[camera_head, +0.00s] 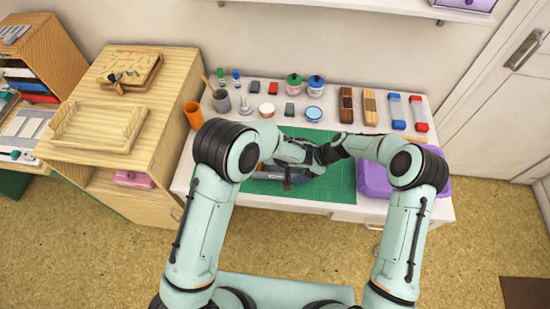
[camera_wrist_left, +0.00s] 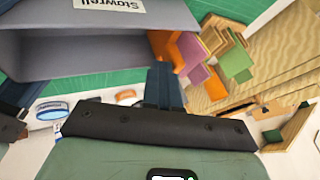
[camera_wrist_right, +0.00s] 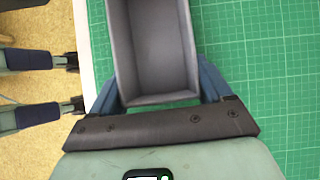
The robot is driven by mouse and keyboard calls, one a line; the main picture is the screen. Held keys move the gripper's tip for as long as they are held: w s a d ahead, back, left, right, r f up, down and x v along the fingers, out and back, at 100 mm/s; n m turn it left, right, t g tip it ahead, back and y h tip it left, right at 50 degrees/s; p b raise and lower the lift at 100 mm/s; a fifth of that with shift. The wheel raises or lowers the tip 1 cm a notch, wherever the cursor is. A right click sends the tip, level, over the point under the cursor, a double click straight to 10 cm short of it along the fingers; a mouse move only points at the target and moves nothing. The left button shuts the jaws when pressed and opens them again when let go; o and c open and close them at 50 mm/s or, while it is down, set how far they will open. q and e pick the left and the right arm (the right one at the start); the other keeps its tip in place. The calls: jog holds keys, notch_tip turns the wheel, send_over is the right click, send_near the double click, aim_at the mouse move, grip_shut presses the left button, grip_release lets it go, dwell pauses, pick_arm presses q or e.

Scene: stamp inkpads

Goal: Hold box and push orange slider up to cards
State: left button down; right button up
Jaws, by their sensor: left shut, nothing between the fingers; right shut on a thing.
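The grey card box (camera_head: 298,178) lies on the green mat, partly hidden by my arms in the head view. In the left wrist view the box (camera_wrist_left: 95,62) shows a white "Stowrell" label and a hollow inside. An orange piece, apparently the slider (camera_wrist_left: 163,46), stands at its far end, with purple, green and tan cards (camera_wrist_left: 238,64) just beyond. My left gripper (camera_wrist_left: 165,72) is shut and empty beside the box wall, short of the orange piece. My right gripper (camera_wrist_right: 158,85) is shut on the box's end, a finger on each side wall. The box is empty at that end (camera_wrist_right: 156,60).
Jars (camera_head: 315,84), inkpads and stamps line the back of the white table. A purple case (camera_head: 372,180) is at the right of the green mat (camera_head: 335,183). A wooden cabinet (camera_head: 150,205) and an orange cup (camera_head: 193,115) are at the left.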

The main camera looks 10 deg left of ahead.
pick_arm(q)
jog(key=shift+a, duration=0.4)
jog(key=v, duration=1)
pick_arm(e)
jog(key=o, duration=0.9)
jog(key=v, duration=1.2)
pick_arm(q)
jog(key=shift+s+f, duration=0.1)
